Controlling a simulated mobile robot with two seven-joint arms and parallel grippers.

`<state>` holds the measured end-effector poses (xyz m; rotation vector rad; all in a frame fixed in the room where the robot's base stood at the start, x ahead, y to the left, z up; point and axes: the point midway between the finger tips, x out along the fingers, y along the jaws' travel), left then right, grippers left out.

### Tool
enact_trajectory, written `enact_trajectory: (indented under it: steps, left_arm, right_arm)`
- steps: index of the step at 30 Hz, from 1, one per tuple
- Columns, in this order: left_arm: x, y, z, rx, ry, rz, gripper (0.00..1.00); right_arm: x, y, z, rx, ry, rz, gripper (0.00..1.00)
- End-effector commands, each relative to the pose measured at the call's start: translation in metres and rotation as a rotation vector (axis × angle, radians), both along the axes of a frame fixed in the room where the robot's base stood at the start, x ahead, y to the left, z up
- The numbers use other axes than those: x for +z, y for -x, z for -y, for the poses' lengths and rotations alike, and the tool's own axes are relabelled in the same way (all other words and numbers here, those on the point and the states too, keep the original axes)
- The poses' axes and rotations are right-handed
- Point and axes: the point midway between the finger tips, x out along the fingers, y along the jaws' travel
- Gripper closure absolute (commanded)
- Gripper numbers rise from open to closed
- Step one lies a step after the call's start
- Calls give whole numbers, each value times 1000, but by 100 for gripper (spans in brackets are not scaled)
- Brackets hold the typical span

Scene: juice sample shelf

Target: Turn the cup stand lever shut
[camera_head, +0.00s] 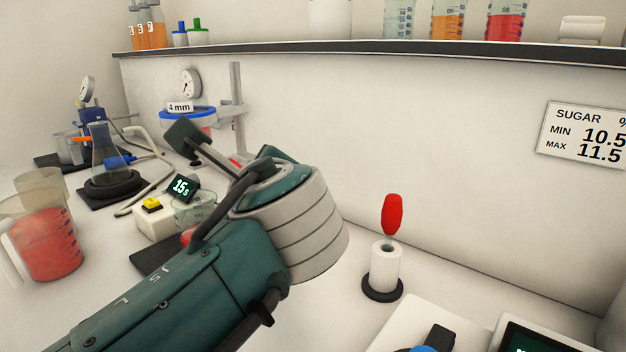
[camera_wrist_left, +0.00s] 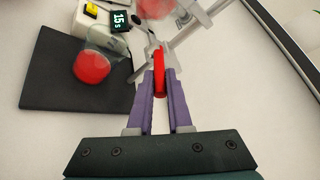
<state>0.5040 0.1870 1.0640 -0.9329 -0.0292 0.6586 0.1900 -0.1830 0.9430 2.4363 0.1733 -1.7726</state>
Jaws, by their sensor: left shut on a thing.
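The cup stand shows in the head view as a grey upright post (camera_head: 238,100) with a blue-rimmed cup (camera_head: 187,112) labelled 4 mm beside it. A red lever (camera_wrist_left: 159,72) lies between the fingers of my left gripper (camera_wrist_left: 160,88) in the left wrist view. The gripper is shut on it, and the lever points up the picture towards the stand's grey parts (camera_wrist_left: 195,18). In the head view my left arm covers most of the lever and the fingertips. My right gripper is in neither view.
A glass beaker (camera_head: 195,213) stands below the cup, near a timer (camera_head: 182,188) reading 15 s. A black mat (camera_wrist_left: 60,75) lies left of my fingers. A white holder (camera_head: 386,268) with a red-handled tool stands on the right. A wall shelf (camera_head: 350,60) runs behind.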

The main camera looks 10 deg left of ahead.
Motion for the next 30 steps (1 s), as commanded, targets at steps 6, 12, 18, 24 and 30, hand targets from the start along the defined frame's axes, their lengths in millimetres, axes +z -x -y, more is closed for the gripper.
enact_trajectory:
  steps: [6,12,18,24,30]
  left_arm:
    - [-1,0,-1,3,1,-3,100]
    - [-2,0,-1,4,1,-3,77]
    - [-1,0,-1,3,1,-3,55]
    - [-1,0,-1,3,1,-3,53]
    - [2,10,7,2,2,-3,53]
  right_arm:
    - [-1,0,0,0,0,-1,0]
    - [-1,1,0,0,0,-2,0]
    - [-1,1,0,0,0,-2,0]
    - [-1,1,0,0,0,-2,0]
    - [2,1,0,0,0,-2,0]
